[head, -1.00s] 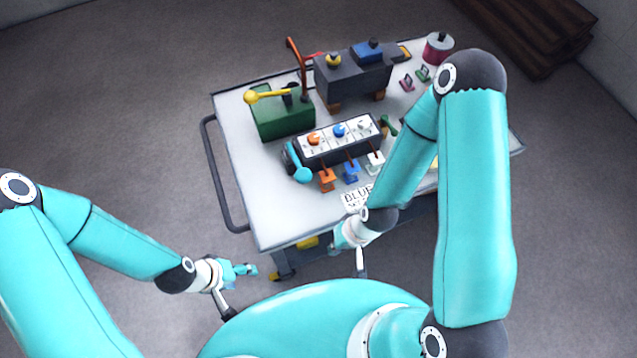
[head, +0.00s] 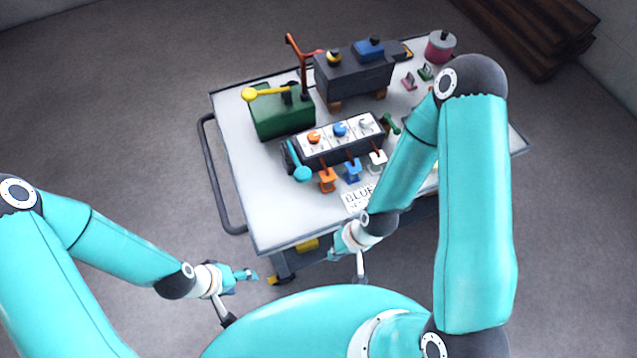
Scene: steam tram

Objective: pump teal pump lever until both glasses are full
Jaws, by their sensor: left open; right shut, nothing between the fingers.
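The teal pump lever (head: 301,173) is at the left end of a dark box (head: 340,152) on the cart, its round teal knob hanging toward the front. I cannot make out any glasses or their level. My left gripper (head: 247,275) is open and empty, off the cart, in front of its left corner. My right gripper (head: 336,252) is shut and empty, in front of the cart's front edge and below the lever in the picture. Neither gripper touches the lever.
The box carries orange, blue and white knobs, with orange (head: 327,180), blue (head: 352,170) and white taps in front. A green box with a yellow lever (head: 265,93) stands behind left. A sign (head: 358,198) lies at the front. The cart's left front top (head: 270,220) is clear.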

